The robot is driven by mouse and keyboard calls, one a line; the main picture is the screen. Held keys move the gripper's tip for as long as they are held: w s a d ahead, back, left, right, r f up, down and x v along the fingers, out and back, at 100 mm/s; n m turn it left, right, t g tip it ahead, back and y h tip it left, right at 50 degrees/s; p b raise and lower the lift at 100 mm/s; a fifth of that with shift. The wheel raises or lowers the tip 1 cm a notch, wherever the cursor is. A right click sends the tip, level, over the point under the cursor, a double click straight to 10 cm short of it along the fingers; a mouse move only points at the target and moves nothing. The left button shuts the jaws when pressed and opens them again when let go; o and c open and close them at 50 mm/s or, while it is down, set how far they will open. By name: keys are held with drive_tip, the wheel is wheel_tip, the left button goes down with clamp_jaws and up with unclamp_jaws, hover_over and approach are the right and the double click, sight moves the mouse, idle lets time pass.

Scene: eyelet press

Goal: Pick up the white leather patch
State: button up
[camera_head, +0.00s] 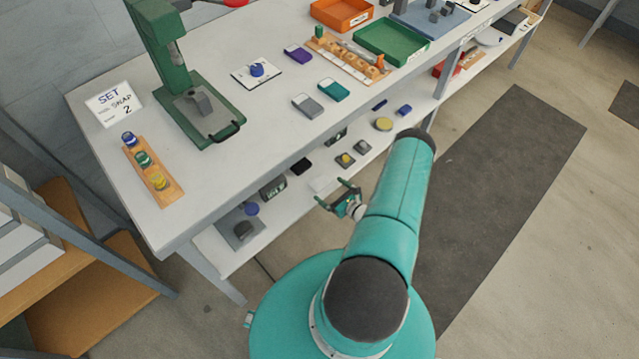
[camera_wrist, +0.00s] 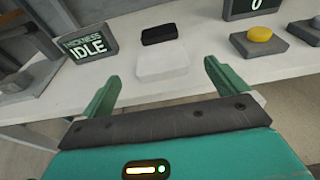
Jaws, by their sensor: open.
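The white leather patch (camera_wrist: 163,66) lies flat on the white lower shelf in the wrist view, in front of a black patch (camera_wrist: 162,34). In the head view the white patch (camera_head: 318,185) is faint against the shelf, close to my gripper. My gripper (camera_head: 333,191) is open and empty, in front of the lower shelf. In the wrist view its green fingers (camera_wrist: 161,72) stand apart to the left and right of the white patch in the picture. No contact with the patch shows.
A thickness display (camera_wrist: 88,45) reading IDLE stands left of the patches. A counter display (camera_wrist: 250,8) and a yellow button (camera_wrist: 259,34) on a grey block are to the right. The bench top (camera_head: 245,110) overhangs the lower shelf.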

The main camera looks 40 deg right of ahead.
sight(321, 184)
drive_tip(key=w, duration=0.2)
drive_tip(key=w+f, duration=0.1)
drive_tip(key=w, duration=0.2)
drive_tip(key=shift+f, duration=0.2)
drive_tip(key=c, duration=1.1)
drive_tip(key=shift+o, duration=0.2)
drive_tip(key=shift+r, duration=0.1)
